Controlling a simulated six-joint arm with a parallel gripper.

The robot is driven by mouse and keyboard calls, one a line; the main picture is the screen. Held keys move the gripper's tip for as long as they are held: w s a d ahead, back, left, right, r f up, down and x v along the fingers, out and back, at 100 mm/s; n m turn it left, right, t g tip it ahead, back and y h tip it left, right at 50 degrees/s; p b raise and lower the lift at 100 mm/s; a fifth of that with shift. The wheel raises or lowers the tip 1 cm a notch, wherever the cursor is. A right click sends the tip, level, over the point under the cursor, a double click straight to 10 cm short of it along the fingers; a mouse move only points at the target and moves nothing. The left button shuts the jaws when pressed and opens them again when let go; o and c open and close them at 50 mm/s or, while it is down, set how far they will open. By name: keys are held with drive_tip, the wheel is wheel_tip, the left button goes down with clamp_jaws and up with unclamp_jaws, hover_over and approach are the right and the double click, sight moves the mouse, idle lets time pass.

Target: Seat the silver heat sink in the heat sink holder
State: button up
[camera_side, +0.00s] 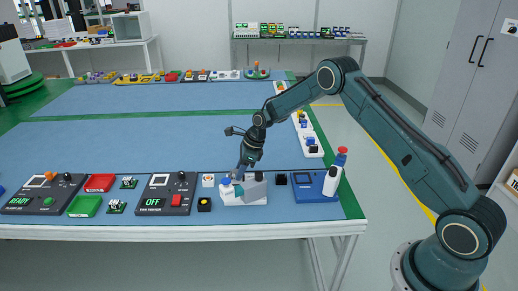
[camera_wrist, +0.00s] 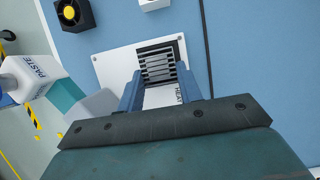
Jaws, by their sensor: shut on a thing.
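The silver heat sink (camera_wrist: 157,68), a small finned block, is between the two blue fingers of my gripper (camera_wrist: 158,80) in the wrist view. My gripper is shut on it. The heat sink holder (camera_wrist: 116,62) is a white plate with a dark square pocket and the letters "HEAT". The heat sink overlaps the pocket, whose dark edge shows around its far side; I cannot tell how deep it sits. In the side view my gripper (camera_side: 241,170) points down at the white holder (camera_side: 232,198), and the heat sink cannot be made out.
A white bottle marked PASTE (camera_wrist: 30,75) is left in the wrist view, near a pale grey block (camera_wrist: 95,108). A black fan with a yellow centre (camera_wrist: 72,12) is beyond the holder. In the side view, a dark blue unit (camera_side: 308,188) stands to the right. The blue table behind is mostly clear.

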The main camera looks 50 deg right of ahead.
drive_tip(key=shift+f, duration=0.8)
idle(1.2)
drive_tip(key=o, duration=1)
drive_tip(key=shift+o, duration=0.3)
drive_tip(key=v, duration=1.4)
